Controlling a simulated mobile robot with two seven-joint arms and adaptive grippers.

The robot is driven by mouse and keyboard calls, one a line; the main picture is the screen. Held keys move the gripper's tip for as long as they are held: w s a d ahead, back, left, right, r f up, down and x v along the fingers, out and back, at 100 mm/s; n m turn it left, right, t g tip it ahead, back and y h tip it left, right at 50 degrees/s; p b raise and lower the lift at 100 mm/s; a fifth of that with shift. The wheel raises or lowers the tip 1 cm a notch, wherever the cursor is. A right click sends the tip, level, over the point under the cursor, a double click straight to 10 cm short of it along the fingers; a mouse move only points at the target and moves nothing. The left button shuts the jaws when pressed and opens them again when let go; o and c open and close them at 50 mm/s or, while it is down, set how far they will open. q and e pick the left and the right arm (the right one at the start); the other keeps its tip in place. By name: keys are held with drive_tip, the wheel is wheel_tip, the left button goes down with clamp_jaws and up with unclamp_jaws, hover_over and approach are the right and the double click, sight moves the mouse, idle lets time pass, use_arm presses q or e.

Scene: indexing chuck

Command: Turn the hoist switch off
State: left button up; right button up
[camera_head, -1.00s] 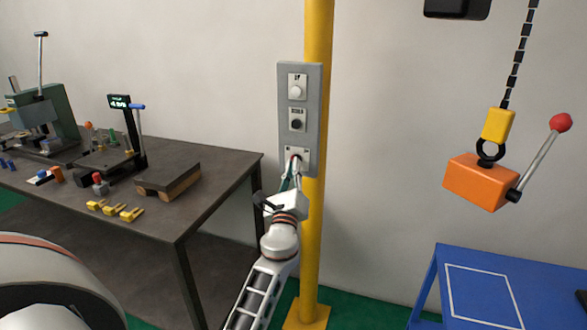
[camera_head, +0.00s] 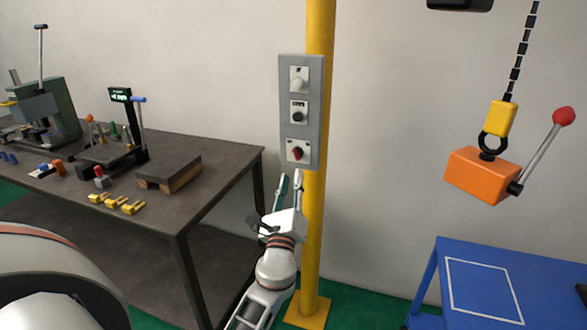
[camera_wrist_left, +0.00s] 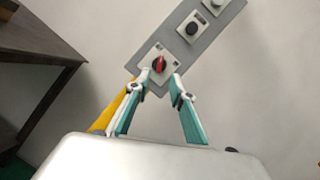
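The grey switch panel (camera_head: 314,85) is fixed to a yellow post, with a white button (camera_head: 299,79) on top, a black button (camera_head: 298,113) in the middle and a red rotary switch (camera_head: 297,152) at the bottom. In the left wrist view the red switch (camera_wrist_left: 158,65) sits just beyond the fingertips, its handle tilted. My left gripper (camera_head: 291,176) is open and empty, just below the red switch and apart from it. It also shows in the left wrist view (camera_wrist_left: 160,85) with its fingers spread. My right gripper is not in view.
A dark workbench (camera_head: 215,178) with small parts and fixtures stands left of the yellow post (camera_head: 316,235). An orange hoist block (camera_head: 480,175) hangs on a chain at right, above a blue table (camera_head: 500,262). The wall area right of the post is clear.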

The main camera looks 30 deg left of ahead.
use_arm(q)
drive_tip(key=shift+v, duration=2.1)
drive_tip(key=s+d+f+n+g+h, duration=0.1)
drive_tip(key=s+d+f+n+h, duration=0.15)
drive_tip(key=f, duration=0.45)
drive_tip(key=s+d+f+n+g+h, duration=0.2)
drive_tip(key=s+f+n, duration=0.15)
drive_tip(key=f, duration=0.45)
drive_tip(key=s+d+f+n+g+h, duration=0.1)
drive_tip(key=s+d+f+n+h, duration=0.2)
drive_tip(key=f, duration=0.4)
drive_tip(key=s+d+f+n+g+h, duration=0.4)
drive_tip(key=s+d+f+n, duration=0.6)
drive_tip(key=s+f, duration=0.3)
drive_tip(key=shift+s+n+g+h, duration=0.4)
drive_tip(key=shift+s+n+h, duration=0.05)
drive_tip(key=shift+s+n, duration=0.1)
